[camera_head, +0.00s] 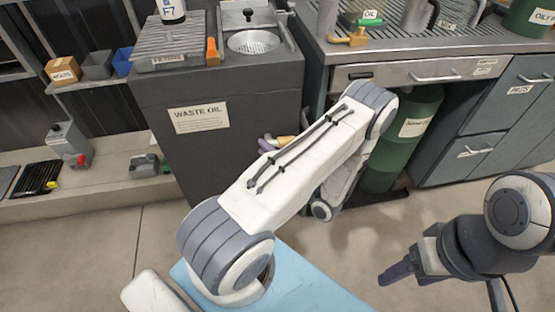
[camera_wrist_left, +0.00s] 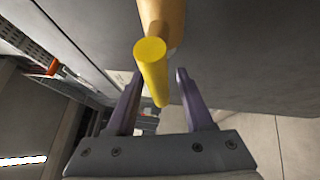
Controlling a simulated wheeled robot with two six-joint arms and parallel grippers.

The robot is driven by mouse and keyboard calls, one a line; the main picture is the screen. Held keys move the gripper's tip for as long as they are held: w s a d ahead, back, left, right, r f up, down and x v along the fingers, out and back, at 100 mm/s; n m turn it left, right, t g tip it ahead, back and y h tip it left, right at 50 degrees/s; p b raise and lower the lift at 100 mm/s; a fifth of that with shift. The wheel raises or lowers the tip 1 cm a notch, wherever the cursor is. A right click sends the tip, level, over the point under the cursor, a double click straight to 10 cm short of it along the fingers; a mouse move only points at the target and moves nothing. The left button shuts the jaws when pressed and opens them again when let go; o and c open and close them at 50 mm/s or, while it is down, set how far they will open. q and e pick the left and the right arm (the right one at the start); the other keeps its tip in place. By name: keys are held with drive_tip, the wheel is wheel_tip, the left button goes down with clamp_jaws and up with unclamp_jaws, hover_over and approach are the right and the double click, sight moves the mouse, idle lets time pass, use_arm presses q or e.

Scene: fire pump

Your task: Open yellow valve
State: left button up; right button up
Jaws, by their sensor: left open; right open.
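The yellow valve (camera_wrist_left: 152,72) shows in the left wrist view as a bright yellow handle on a tan pipe (camera_wrist_left: 165,18). The handle reaches down between the two purple fingers of my left gripper (camera_wrist_left: 157,78). The fingers are open, with a gap on each side of the handle. In the head view, a small yellow part (camera_head: 284,140) shows beside a purple fingertip of my left gripper (camera_head: 268,145); my own arm hides most of both. My right gripper (camera_head: 393,273) is open and empty, low at the right, away from the valve.
A dark waste oil cabinet (camera_head: 210,125) stands behind the left arm. A green drum (camera_head: 415,130) stands under the metal workbench (camera_head: 400,42). Grey drawers (camera_head: 487,130) are at the right. The floor (camera_head: 110,250) at the left front is clear.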

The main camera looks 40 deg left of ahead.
use_arm(q)
drive_tip(key=s+d+f, duration=0.1)
drive_tip(key=d, duration=0.8)
drive_tip(key=shift+f+p, duration=0.25)
drive_tip(key=shift+p, duration=0.1)
drive_tip(key=shift+d, duration=0.1)
